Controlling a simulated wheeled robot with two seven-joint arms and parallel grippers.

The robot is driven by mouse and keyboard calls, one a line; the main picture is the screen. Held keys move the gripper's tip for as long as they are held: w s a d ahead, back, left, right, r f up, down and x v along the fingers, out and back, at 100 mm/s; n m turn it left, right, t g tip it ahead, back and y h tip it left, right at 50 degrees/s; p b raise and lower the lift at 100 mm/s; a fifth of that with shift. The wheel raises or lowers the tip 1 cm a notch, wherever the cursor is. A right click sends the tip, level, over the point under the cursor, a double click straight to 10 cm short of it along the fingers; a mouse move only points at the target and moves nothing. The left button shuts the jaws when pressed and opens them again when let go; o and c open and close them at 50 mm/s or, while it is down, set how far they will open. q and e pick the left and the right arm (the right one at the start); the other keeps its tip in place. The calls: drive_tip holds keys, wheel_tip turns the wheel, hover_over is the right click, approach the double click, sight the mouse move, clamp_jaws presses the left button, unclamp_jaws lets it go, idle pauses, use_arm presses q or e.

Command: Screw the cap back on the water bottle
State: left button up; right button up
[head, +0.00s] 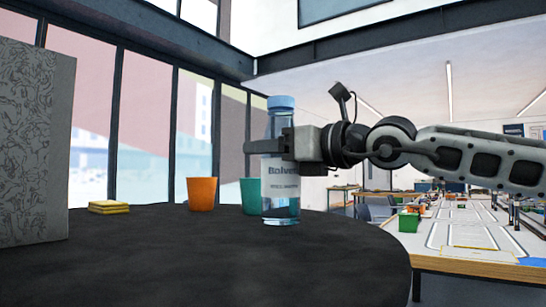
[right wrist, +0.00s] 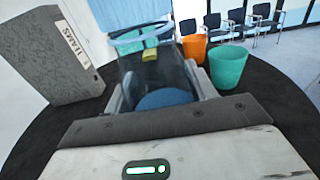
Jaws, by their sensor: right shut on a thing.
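The clear water bottle (head: 281,205) is upright over the dark round table. Its light blue cap (head: 281,102) sits on top of the neck; I cannot tell how tightly. My right gripper (head: 270,146) comes from the right and is shut around the bottle's upper body, below the cap and above the label. I cannot tell whether the bottle's base touches the table. In the right wrist view the cap (right wrist: 130,12) is cut off by the top edge, and a blue disc shows inside the clear bottle between the fingers. My left gripper is not in view.
On the dark table (head: 180,265), an orange cup (head: 201,193) and a teal cup (head: 250,194) stand behind the bottle. A yellow stack (head: 108,207) lies farther left, near a tall grey binder (head: 35,145). The table's front middle is clear. A workbench (head: 470,262) is at the right.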

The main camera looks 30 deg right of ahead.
drive_tip(key=s+a+r, duration=0.2)
drive_tip(key=s+r, duration=0.3)
drive_tip(key=s, duration=0.1)
drive_tip(key=s+a+r, duration=0.3)
drive_tip(key=s+r, duration=0.3)
drive_tip(key=s, duration=0.1)
drive_tip(key=shift+a+r+b, duration=0.25)
drive_tip(key=shift+a+b, duration=0.05)
drive_tip(key=shift+o, duration=1.2)
drive_tip(key=c, duration=0.5)
